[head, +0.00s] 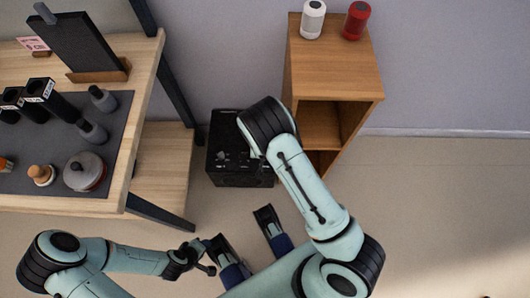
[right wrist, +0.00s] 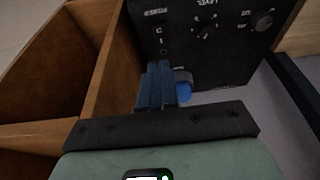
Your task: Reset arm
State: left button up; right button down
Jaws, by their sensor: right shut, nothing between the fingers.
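My right gripper (right wrist: 158,68) shows in the right wrist view with its blue fingers together and nothing between them. It is in front of a black box with knobs (right wrist: 205,58); I cannot tell whether it touches the box. In the head view the black box (head: 225,165) stands on the floor, and the right gripper is hidden behind my bent right arm. My left gripper (head: 240,224) is low in the head view, its two dark-tipped fingers wide apart and empty over the floor.
A wooden cabinet (head: 302,85) stands right of the box, with a white speaker (head: 312,20) and a red speaker (head: 356,21) on top. A wooden table (head: 130,135) at the left holds a grey mat, black stand and several small items.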

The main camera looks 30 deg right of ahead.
pick_arm(q)
jog(key=shift+s+d+r, duration=0.2)
jog(key=shift+s+r, duration=0.1)
jog(key=shift+s, duration=0.1)
pick_arm(e)
jog(key=shift+s+a+r, duration=0.15)
jog(key=shift+s+r, duration=0.15)
jog(key=shift+r, duration=0.35)
